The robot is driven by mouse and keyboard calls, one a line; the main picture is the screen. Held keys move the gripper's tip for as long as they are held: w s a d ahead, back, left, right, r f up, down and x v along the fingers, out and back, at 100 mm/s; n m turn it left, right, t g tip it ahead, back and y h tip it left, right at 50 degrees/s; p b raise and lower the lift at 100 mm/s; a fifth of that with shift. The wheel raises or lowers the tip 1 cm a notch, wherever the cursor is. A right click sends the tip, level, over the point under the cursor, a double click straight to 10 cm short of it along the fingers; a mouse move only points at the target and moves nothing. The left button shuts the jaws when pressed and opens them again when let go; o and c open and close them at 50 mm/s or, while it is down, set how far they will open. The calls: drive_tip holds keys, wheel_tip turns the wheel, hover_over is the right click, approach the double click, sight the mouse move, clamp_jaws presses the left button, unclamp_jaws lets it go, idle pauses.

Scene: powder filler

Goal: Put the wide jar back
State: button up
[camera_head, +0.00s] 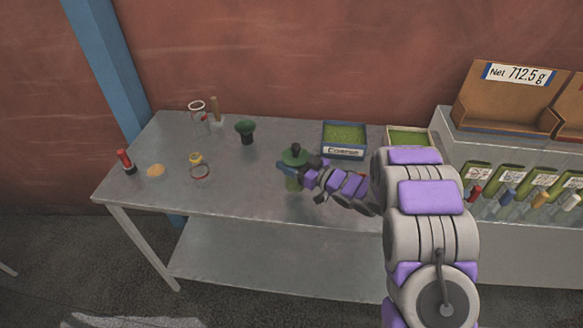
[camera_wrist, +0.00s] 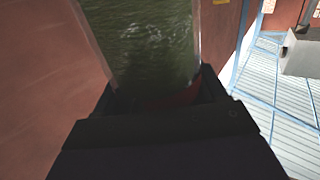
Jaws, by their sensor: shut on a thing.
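My gripper (camera_head: 290,167) is shut on a jar, which I take for the wide jar (camera_head: 292,184), over the front middle of the table. In the wrist view the jar (camera_wrist: 145,40) fills the space between the fingers of my gripper (camera_wrist: 157,95), with clear walls and green contents. A dark green top with a knob (camera_head: 295,152) shows above the jar in the head view. The gripper hides part of the jar, and I cannot tell whether its base touches the table.
The metal table (camera_head: 240,195) holds a dark green funnel (camera_head: 246,131), a red-capped bottle (camera_head: 125,161) and an orange powder patch (camera_head: 156,170). A tray labelled Coarse (camera_head: 345,140) stands behind the jar. A stepped dispenser counter (camera_head: 520,150) stands at right. Free tabletop lies left of the jar.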

drive_tip(key=shift+w+a+f, duration=0.1)
drive_tip(key=shift+w+f, duration=0.05)
drive_tip(key=shift+w, duration=0.25)
drive_tip(key=shift+w+a+f, duration=0.1)
drive_tip(key=shift+w, duration=0.3)
wheel_tip(320, 180, down, 3)
drive_tip(key=shift+f+b, duration=0.15)
drive_tip(key=shift+b, duration=0.6)
drive_tip(key=o, duration=1)
